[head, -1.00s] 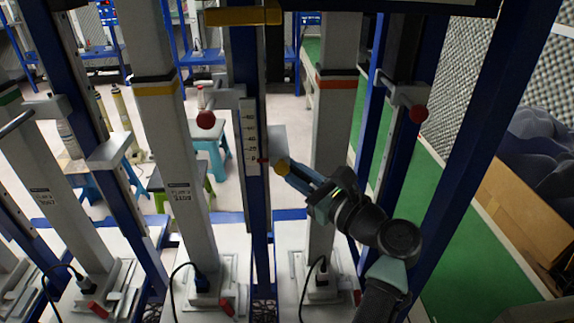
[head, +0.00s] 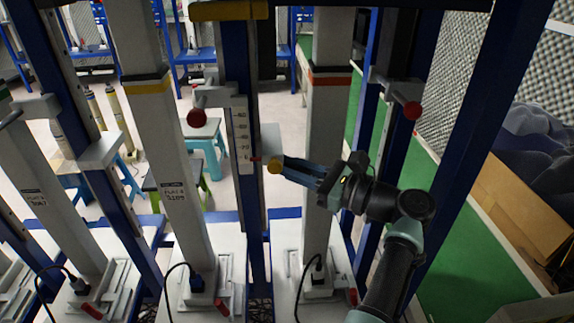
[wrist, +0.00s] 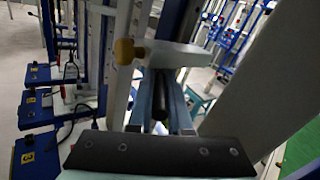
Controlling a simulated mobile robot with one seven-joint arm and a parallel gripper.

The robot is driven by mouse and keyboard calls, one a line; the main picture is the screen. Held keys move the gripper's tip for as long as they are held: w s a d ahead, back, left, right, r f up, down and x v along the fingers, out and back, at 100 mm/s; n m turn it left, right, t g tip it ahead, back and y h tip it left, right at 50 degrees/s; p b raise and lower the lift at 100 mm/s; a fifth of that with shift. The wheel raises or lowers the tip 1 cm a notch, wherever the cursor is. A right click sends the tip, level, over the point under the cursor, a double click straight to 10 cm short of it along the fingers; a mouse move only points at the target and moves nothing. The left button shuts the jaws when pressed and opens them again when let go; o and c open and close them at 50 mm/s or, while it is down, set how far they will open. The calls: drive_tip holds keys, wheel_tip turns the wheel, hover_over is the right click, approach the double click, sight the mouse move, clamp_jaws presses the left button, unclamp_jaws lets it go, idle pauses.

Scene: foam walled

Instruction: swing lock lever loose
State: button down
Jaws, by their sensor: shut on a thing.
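The lock lever, a grey-white piece with a yellow knob (head: 274,165), sits beside the blue post with the scale in the middle of the head view. In the wrist view the knob (wrist: 124,51) is at the left end of the pale lever body (wrist: 175,54). My gripper (head: 284,166) reaches in from the right, with its blue fingers at the lever just behind the knob. It is shut on the lever. In the wrist view the fingers (wrist: 160,100) run up to the lever body, and their tips are partly hidden there.
A grey column with an orange band (head: 330,75) stands close behind my gripper. Red-knobbed handles show to the left (head: 197,117) and right (head: 412,110). A blue post (head: 490,120) slants at the right. Cables and white base plates lie below.

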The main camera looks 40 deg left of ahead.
drive_tip(key=shift+f, duration=0.1)
drive_tip(key=c, duration=0.8)
unclamp_jaws()
drive_tip(key=shift+c, duration=0.2)
drive_tip(key=shift+s+m+t, duration=0.1)
drive_tip(key=shift+m+t, duration=0.3)
drive_tip(key=shift+t, duration=0.1)
